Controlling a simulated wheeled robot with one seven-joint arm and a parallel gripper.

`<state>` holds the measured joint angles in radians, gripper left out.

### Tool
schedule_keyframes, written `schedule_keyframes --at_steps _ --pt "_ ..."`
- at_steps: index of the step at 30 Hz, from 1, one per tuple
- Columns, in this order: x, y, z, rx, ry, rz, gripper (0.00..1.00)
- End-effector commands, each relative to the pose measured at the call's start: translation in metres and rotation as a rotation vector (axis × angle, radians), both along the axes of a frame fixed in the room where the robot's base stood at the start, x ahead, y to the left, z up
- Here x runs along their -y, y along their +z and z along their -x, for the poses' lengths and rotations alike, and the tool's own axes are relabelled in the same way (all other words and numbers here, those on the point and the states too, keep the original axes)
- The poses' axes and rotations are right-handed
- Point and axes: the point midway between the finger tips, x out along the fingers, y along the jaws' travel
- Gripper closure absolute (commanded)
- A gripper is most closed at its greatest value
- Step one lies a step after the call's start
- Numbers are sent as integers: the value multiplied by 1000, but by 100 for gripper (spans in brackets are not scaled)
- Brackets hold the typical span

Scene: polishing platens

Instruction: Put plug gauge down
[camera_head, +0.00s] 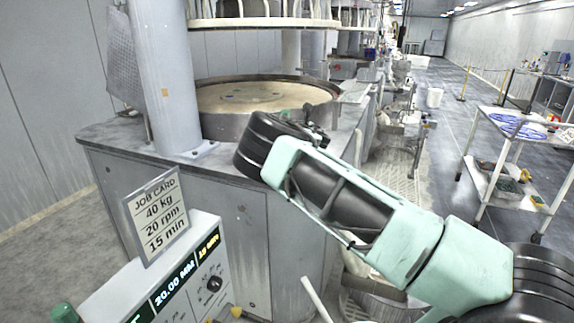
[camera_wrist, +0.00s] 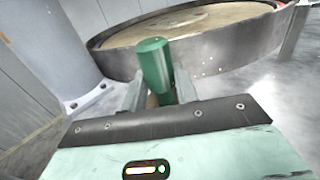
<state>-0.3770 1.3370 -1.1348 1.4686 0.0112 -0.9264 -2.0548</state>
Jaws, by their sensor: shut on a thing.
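The plug gauge (camera_wrist: 154,62) is a green cylinder in the wrist view, standing out between the two fingers of my gripper (camera_wrist: 160,88). The fingers are shut on it, one on each side, and hide its lower part. In the head view my gripper (camera_head: 312,124) is above the grey machine top (camera_head: 345,118), in front of the round platen. The gauge is mostly hidden there by my arm and is too small to make out clearly. I cannot tell whether the gauge touches the machine top.
A round platen (camera_head: 262,96) with a raised metal rim lies behind my gripper. A grey column (camera_head: 160,75) stands at left. A job card (camera_head: 156,216) stands on a control panel (camera_head: 185,285). A white cart (camera_head: 492,180) is at right, beyond the open aisle.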

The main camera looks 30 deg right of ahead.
Motion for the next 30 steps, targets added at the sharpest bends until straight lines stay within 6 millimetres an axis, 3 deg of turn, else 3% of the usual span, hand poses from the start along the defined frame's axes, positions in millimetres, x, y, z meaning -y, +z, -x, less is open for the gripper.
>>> schedule_keyframes --at_steps 1,7,15,24,30 --pt "3 -8 -7 8 2 1 100" --pt "10 -4 -25 8 -1 6 100" --pt "16 3 -35 8 -8 16 100" --pt "16 -41 -36 5 -8 17 100" --pt "15 -56 -36 8 -7 16 100"
